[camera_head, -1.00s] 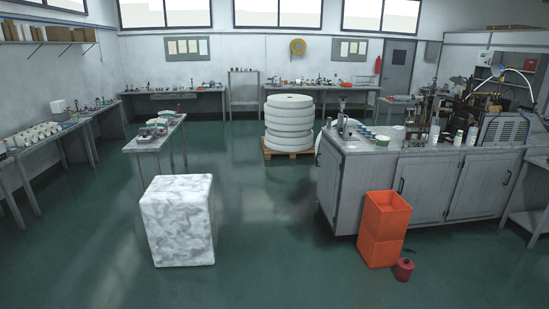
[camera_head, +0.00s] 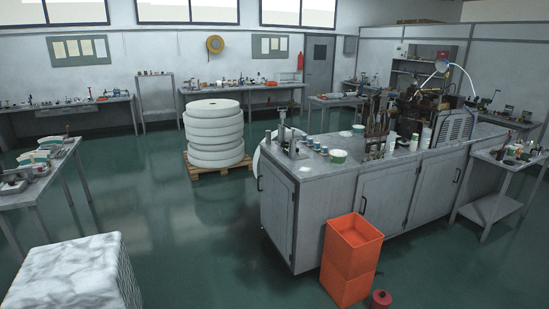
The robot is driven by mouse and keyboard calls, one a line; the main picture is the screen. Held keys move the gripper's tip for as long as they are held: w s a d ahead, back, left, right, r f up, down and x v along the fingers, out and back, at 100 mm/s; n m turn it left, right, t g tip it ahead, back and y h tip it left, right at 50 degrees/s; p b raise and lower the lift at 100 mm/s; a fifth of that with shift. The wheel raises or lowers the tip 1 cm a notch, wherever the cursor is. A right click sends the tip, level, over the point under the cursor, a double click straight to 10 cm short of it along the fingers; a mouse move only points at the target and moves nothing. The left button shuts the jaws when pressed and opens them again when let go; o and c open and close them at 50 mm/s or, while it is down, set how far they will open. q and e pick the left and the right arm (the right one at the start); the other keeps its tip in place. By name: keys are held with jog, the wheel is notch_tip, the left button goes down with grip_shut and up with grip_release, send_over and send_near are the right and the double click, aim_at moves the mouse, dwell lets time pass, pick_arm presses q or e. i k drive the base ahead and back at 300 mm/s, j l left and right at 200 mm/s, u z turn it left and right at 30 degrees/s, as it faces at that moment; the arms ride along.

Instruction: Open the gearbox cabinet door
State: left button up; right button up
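A long grey cabinet (camera_head: 310,215) stands right of centre, with machinery on its top. Its long front has a left door (camera_head: 385,200) with a dark handle (camera_head: 363,206) at its left edge. A right door (camera_head: 432,190) has a dark handle (camera_head: 457,176) near its right edge. The short left end has a panel (camera_head: 276,210) with another dark handle (camera_head: 259,183). The doors look shut. I cannot tell which one is the gearbox door. Neither of my grippers is in view.
Stacked orange bins (camera_head: 350,262) and a red can (camera_head: 380,299) stand on the floor before the cabinet front. A white marbled block (camera_head: 65,275) is at lower left. White rolls on a pallet (camera_head: 213,135) stand behind. Green floor between block and cabinet is clear.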

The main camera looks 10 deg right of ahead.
aim_at(382, 197)
jog(key=i+l+z, duration=0.2)
jog(key=z, duration=0.25)
jog(key=i+z, duration=0.7)
jog(key=z, duration=0.2)
jog(key=i+j+z, duration=0.2)
jog(key=z, duration=0.25)
jog(key=i+l+z, duration=0.2)
jog(key=i, duration=1.35)
jog(key=j, duration=0.1)
